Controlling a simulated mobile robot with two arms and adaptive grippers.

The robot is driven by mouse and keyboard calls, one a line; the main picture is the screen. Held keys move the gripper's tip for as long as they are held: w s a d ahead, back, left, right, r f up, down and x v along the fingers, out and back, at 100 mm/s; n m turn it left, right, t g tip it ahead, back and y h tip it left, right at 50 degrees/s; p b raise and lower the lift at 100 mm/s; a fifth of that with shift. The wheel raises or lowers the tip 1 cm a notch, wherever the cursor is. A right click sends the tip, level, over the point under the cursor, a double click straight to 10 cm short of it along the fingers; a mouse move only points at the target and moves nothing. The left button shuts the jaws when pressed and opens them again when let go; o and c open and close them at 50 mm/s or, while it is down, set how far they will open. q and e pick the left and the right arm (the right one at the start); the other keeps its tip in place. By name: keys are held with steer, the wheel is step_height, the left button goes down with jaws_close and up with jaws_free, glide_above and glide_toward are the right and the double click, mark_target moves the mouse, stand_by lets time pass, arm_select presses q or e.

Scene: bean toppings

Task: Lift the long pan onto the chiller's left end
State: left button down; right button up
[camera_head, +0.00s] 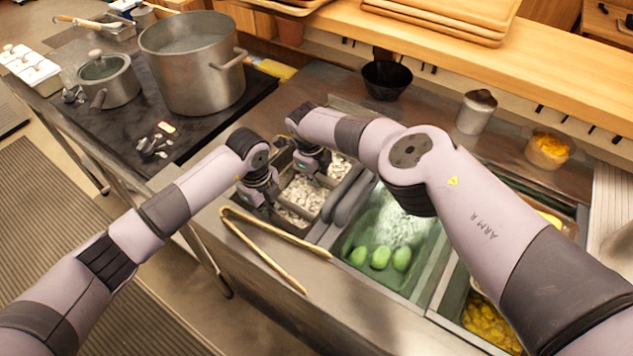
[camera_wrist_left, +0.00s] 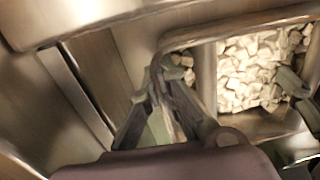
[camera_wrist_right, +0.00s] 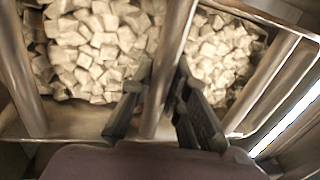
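The long pan (camera_head: 322,182) is a metal pan holding white cubes, with crossbars dividing it. It sits at the chiller's left end, in the counter top. My left gripper (camera_head: 262,196) is at the pan's left side; in the left wrist view its fingers (camera_wrist_left: 160,75) close around the metal rim. My right gripper (camera_head: 313,167) is at the pan's far side; in the right wrist view its fingers (camera_wrist_right: 164,75) straddle a metal bar between two cube-filled sections and appear closed on it. Whether the pan is lifted cannot be told. My arms hide parts of it.
Wooden tongs (camera_head: 265,240) lie on the counter in front of the pan. A green-lit bin (camera_head: 405,240) with green items is to the right. A large pot (camera_head: 192,75) and small pot (camera_head: 108,85) stand on the dark stove at left. A black bowl (camera_head: 386,80) is behind.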

mark_target(317, 173)
jaws_close()
arm_select(q)
steer(key=shift+w+r, duration=0.15)
steer(key=shift+r, duration=0.1)
arm_select(e)
steer(key=shift+w+r, duration=0.2)
steer(key=shift+r, duration=0.05)
stand_by(0.3)
